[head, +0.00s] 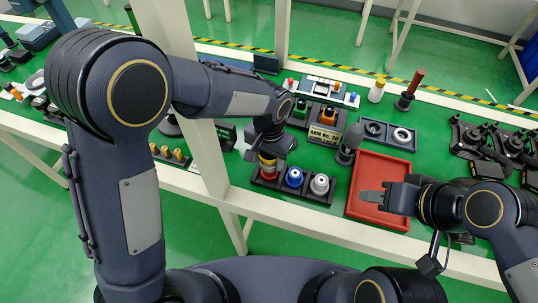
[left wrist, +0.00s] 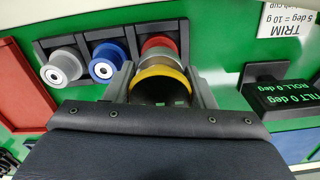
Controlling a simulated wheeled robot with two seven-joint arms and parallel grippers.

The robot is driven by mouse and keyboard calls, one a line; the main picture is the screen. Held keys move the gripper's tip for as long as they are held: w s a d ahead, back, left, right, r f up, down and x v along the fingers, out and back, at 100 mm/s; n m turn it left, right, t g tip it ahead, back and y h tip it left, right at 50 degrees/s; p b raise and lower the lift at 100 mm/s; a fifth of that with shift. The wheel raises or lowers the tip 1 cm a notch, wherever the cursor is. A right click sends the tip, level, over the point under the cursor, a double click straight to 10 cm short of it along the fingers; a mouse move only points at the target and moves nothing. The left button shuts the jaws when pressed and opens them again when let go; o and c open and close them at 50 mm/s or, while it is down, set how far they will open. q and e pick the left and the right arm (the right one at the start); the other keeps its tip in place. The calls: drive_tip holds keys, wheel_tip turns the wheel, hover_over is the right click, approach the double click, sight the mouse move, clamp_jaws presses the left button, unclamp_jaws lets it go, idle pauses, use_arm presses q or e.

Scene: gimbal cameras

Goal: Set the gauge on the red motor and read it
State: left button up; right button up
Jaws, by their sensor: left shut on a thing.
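The red motor (left wrist: 158,44) stands in the dark rack (left wrist: 76,40), at its right end in the left wrist view and its left end in the head view. The blue motor (head: 294,177) and the silver motor (head: 319,184) stand beside it. My left gripper (left wrist: 160,88) is shut on a yellow-rimmed grey cup, which I take for the gauge (left wrist: 163,75). The gauge also shows at the red motor (head: 268,173) in the head view; I cannot tell whether it is seated. A display (left wrist: 286,95) reads TILT 0 deg, ROLL 0 deg. My right gripper (head: 371,197) is over the red tray (head: 391,162); its opening is unclear.
A dark tray with rings (head: 401,136) lies behind the red tray. A TRIM card (left wrist: 287,19) lies near the display. Black machinery (head: 490,145) stands at the right.

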use_arm(q)
drive_tip(key=shift+f+b, duration=0.55)
drive_tip(key=shift+f, duration=0.25)
drive_tip(key=o, duration=1.1)
drive_tip(key=shift+r, duration=0.1)
wheel_tip(320, 180, up, 8)
drive_tip(key=shift+f, duration=0.15)
